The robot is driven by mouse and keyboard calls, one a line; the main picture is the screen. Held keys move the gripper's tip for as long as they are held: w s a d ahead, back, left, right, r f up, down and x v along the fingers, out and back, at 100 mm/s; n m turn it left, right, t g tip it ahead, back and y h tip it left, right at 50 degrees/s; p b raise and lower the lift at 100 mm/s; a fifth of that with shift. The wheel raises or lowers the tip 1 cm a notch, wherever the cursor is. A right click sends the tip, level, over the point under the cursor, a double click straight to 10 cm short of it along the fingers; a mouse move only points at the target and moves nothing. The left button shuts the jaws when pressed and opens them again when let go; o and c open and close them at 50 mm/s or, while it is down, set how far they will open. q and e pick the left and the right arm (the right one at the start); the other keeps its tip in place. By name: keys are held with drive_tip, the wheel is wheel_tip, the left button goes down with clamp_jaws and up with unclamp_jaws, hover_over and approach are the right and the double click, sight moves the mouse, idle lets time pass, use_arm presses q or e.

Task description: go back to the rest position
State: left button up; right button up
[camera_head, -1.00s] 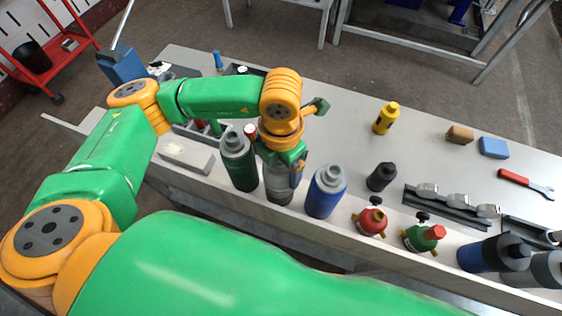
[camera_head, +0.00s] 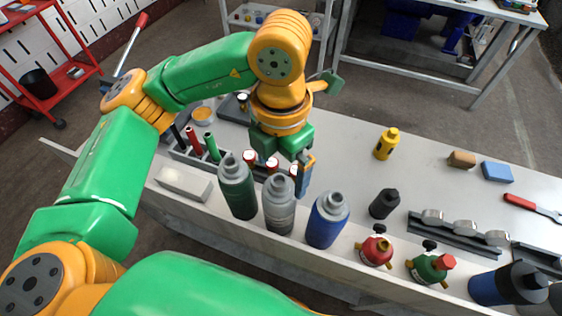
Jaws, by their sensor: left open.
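My left gripper (camera_head: 304,175) is open and empty. It hangs above and behind the grey cylinder (camera_head: 279,207), apart from it. The grey cylinder stands upright on the bench (camera_head: 350,150), between the dark green cylinder (camera_head: 238,190) on its left and the blue cylinder (camera_head: 326,222) on its right. My left arm reaches in from the left over the bench. My right gripper is not in view.
A black bottle (camera_head: 384,204) and a yellow bottle (camera_head: 387,144) stand behind. A metal rack (camera_head: 458,233) lies right. The bench's back middle is clear.

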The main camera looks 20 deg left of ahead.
use_arm(q)
wheel_tip(320, 180, up, 2)
drive_tip(key=shift+r, duration=0.2)
